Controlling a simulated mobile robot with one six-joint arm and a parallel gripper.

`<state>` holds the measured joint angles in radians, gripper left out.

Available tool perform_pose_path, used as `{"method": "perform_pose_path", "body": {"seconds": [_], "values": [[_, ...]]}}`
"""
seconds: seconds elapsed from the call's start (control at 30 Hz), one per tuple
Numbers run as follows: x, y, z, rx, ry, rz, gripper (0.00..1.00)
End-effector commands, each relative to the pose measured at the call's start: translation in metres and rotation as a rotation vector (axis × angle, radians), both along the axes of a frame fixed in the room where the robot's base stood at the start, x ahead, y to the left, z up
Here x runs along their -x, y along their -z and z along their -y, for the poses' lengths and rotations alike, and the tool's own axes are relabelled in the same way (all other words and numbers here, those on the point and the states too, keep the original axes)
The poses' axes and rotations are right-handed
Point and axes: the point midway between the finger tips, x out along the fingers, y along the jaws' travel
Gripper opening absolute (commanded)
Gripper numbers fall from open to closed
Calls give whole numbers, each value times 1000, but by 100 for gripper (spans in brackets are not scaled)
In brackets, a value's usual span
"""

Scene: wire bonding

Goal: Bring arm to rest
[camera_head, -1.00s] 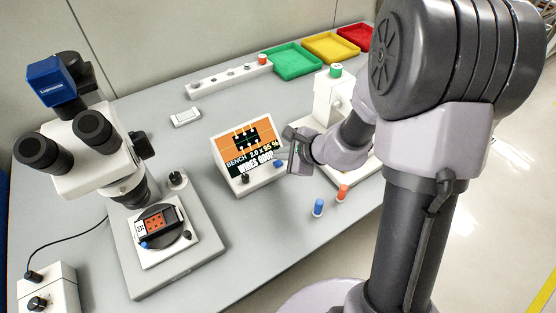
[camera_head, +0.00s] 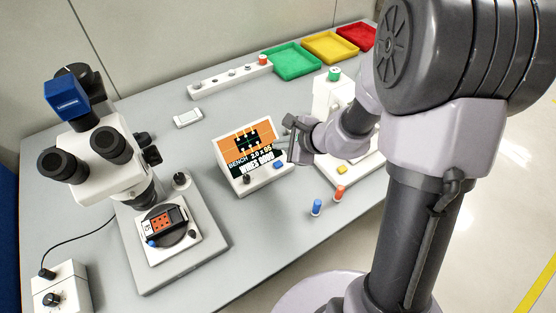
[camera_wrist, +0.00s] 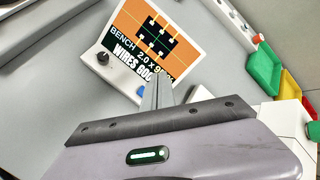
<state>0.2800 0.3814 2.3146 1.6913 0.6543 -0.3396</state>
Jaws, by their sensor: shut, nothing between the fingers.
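My arm reaches over the bench from the right in the head view. My gripper (camera_head: 284,146) is shut and empty, beside the right edge of the tilted display panel (camera_head: 249,146). The panel has an orange picture with black and a text band reading "BENCH" and "WIRES GOOD". In the wrist view my gripper's shut fingers (camera_wrist: 157,93) show in front of the lower edge of the panel (camera_wrist: 152,40). I cannot tell if they touch it.
A microscope (camera_head: 98,148) stands at left over a stage with an orange part (camera_head: 163,221). A white machine (camera_head: 328,100) stands behind my wrist. Blue (camera_head: 316,207) and orange (camera_head: 339,193) pegs stand near the front edge. Green (camera_head: 292,62), yellow (camera_head: 331,47) and red (camera_head: 357,36) trays sit at the back.

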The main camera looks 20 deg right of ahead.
Motion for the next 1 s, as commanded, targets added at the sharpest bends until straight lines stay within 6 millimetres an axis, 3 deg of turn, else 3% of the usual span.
{"method": "perform_pose_path", "body": {"seconds": [0.57,0.67,0.77,0.83,0.9,1.0], "values": [[0,0,-1,0,-3,2,0],[6,-26,-17,30,-95,47,0],[44,-87,-60,145,-368,151,0],[95,-125,-88,291,-615,218,0],[147,-145,-96,463,-820,254,0],[202,-156,-81,712,-1009,264,0]]}}
